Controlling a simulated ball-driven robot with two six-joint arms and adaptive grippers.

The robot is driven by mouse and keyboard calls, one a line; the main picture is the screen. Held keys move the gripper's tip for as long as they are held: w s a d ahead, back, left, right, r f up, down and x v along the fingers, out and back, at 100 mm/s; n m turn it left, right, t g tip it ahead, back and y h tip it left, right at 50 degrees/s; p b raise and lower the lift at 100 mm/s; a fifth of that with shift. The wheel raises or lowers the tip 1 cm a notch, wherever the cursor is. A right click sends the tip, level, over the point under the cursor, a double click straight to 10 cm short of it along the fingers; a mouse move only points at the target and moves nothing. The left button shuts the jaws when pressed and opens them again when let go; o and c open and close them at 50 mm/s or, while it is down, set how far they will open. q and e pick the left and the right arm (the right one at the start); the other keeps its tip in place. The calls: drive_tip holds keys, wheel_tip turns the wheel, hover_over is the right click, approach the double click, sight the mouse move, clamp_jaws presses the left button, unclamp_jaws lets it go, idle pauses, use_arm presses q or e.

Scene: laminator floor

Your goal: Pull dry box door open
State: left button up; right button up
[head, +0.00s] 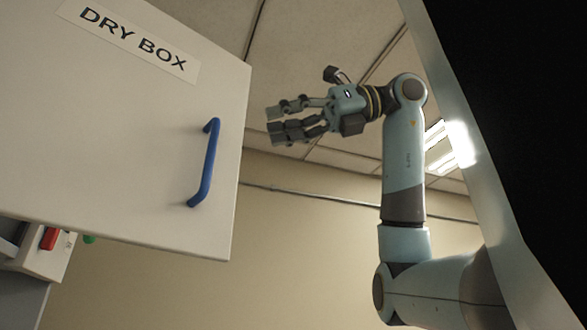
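The dry box door (110,130) is a pale panel filling the upper left of the head view, with a "DRY BOX" label (131,38) near its top. A blue bar handle (205,163) runs nearly upright close to its right edge. My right gripper (275,122) is to the right of the handle and a little above it in the picture, apart from it. Its fingers point left, extended with a gap between them, and hold nothing. My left gripper is not in view. I cannot tell whether the door is ajar.
A pale machine part with a red switch (49,238) and a small green piece (89,239) shows below the door at lower left. A plain beige wall (270,265) and ceiling panels (310,45) lie behind. The space between gripper and handle looks clear.

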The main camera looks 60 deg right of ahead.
drive_tip(key=shift+s+d, duration=0.35)
drive_tip(key=shift+s, duration=0.45)
